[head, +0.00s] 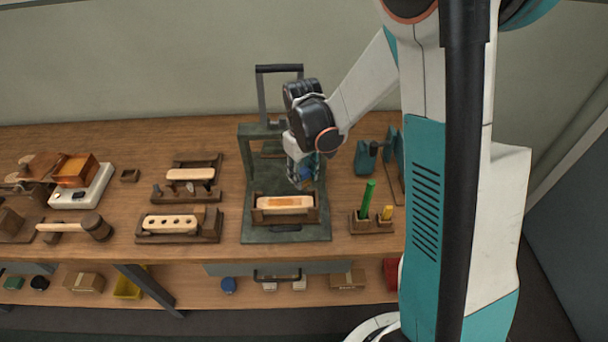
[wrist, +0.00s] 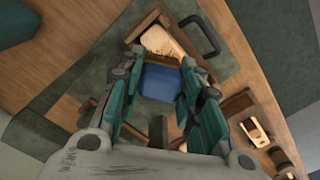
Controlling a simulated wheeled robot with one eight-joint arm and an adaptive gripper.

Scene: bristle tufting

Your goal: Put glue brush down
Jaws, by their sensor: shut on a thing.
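My gripper (head: 302,180) is shut on the glue brush, whose blue handle (wrist: 160,82) shows between the fingers in the wrist view. In the head view only a little blue (head: 306,173) shows between the fingers. The brush's lower end is mostly hidden. My gripper is above a pale wooden brush block (head: 268,202) with an orange patch on top. The block lies in a wooden cradle (head: 313,214) on the dark green press base (head: 250,232). Whether the brush touches the block is not clear.
The green press frame (head: 247,155) with its tall handle stands behind my gripper. To the right, a wooden holder (head: 370,226) carries a green upright piece (head: 368,198) and a yellow one (head: 387,213). To the left are a drilled block (head: 171,223) and a mallet (head: 96,228).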

